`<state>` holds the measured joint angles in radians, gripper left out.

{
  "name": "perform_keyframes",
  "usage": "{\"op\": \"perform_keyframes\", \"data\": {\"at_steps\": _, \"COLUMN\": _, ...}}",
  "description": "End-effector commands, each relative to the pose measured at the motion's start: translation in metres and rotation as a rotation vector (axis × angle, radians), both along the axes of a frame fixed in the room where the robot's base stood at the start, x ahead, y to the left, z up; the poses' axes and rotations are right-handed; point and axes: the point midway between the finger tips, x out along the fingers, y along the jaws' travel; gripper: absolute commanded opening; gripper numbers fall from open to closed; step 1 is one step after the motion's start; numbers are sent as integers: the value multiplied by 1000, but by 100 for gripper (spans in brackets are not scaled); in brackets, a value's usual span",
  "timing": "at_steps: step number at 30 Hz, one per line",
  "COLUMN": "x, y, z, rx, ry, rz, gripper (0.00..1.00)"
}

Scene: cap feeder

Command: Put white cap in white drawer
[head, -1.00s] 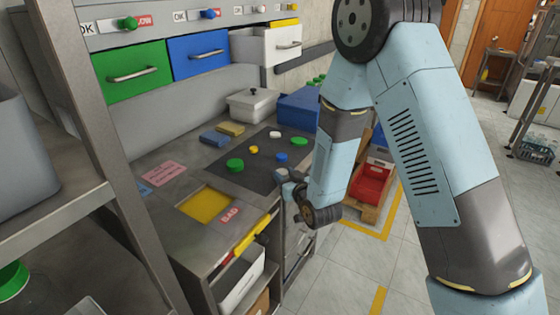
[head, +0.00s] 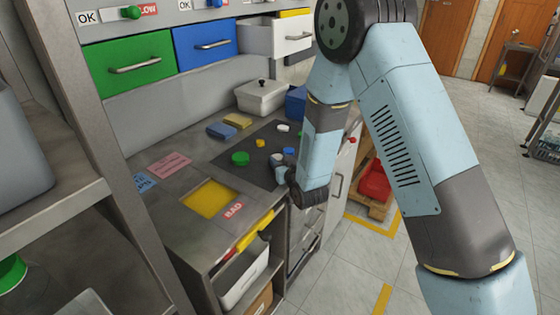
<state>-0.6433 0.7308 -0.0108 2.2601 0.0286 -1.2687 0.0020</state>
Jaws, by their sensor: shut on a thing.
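The white drawer (head: 292,38) is pulled out at the right end of the drawer row, and its inside partly shows. My gripper (head: 279,163) is low over the front of the dark mat (head: 222,172), shut on a small pale thing that looks like a white cap (head: 277,157). The fingers are small and partly hidden by my wrist, so the hold is hard to make out. Another white cap (head: 283,127) lies at the back of the mat. The white drawer is above and behind my gripper.
Green (head: 240,158), yellow (head: 260,143) and blue (head: 289,151) caps lie on the mat. A lidded white box (head: 262,98) stands behind it. Green (head: 128,67) and blue (head: 200,47) drawers are shut.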

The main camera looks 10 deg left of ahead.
Motion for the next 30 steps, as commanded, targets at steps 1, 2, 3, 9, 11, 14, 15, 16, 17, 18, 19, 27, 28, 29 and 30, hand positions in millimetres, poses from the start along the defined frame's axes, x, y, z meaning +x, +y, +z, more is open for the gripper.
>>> {"op": "perform_keyframes", "data": {"at_steps": 1, "x": 0, "y": 0, "z": 0, "rx": 0, "ry": 0, "rz": 0, "gripper": 13}}
{"op": "perform_keyframes", "data": {"at_steps": 2, "x": 0, "y": 0, "z": 0, "rx": 0, "ry": 0, "rz": 0, "gripper": 13}}
{"op": "perform_keyframes", "data": {"at_steps": 3, "x": 0, "y": 0, "z": 0, "rx": 0, "ry": 0, "rz": 0, "gripper": 13}}
{"op": "perform_keyframes", "data": {"at_steps": 9, "x": 0, "y": -1, "z": -4, "rx": -1, "ry": 1, "rz": -1, "gripper": 13}}
{"op": "perform_keyframes", "data": {"at_steps": 11, "x": 0, "y": -1, "z": -6, "rx": -1, "ry": 2, "rz": -1, "gripper": 13}}
{"op": "perform_keyframes", "data": {"at_steps": 14, "x": 0, "y": -1, "z": -9, "rx": -2, "ry": 3, "rz": -1, "gripper": 42}}
{"op": "perform_keyframes", "data": {"at_steps": 15, "x": -1, "y": -1, "z": -9, "rx": -3, "ry": 4, "rz": 0, "gripper": 46}}
{"op": "perform_keyframes", "data": {"at_steps": 16, "x": -1, "y": -1, "z": -10, "rx": -3, "ry": 5, "rz": 0, "gripper": 49}}
{"op": "perform_keyframes", "data": {"at_steps": 17, "x": -1, "y": -1, "z": -10, "rx": -4, "ry": 6, "rz": 0, "gripper": 51}}
{"op": "perform_keyframes", "data": {"at_steps": 18, "x": -1, "y": -1, "z": -10, "rx": -5, "ry": 7, "rz": 0, "gripper": 55}}
{"op": "perform_keyframes", "data": {"at_steps": 19, "x": -1, "y": -1, "z": -11, "rx": -5, "ry": 7, "rz": 1, "gripper": 58}}
{"op": "perform_keyframes", "data": {"at_steps": 27, "x": -5, "y": 2, "z": -13, "rx": -8, "ry": 12, "rz": 8, "gripper": 66}}
{"op": "perform_keyframes", "data": {"at_steps": 28, "x": -5, "y": 3, "z": -13, "rx": -8, "ry": 13, "rz": 9, "gripper": 66}}
{"op": "perform_keyframes", "data": {"at_steps": 29, "x": -6, "y": 3, "z": -13, "rx": -8, "ry": 13, "rz": 10, "gripper": 66}}
{"op": "perform_keyframes", "data": {"at_steps": 30, "x": -6, "y": 3, "z": -11, "rx": -8, "ry": 13, "rz": 11, "gripper": 66}}
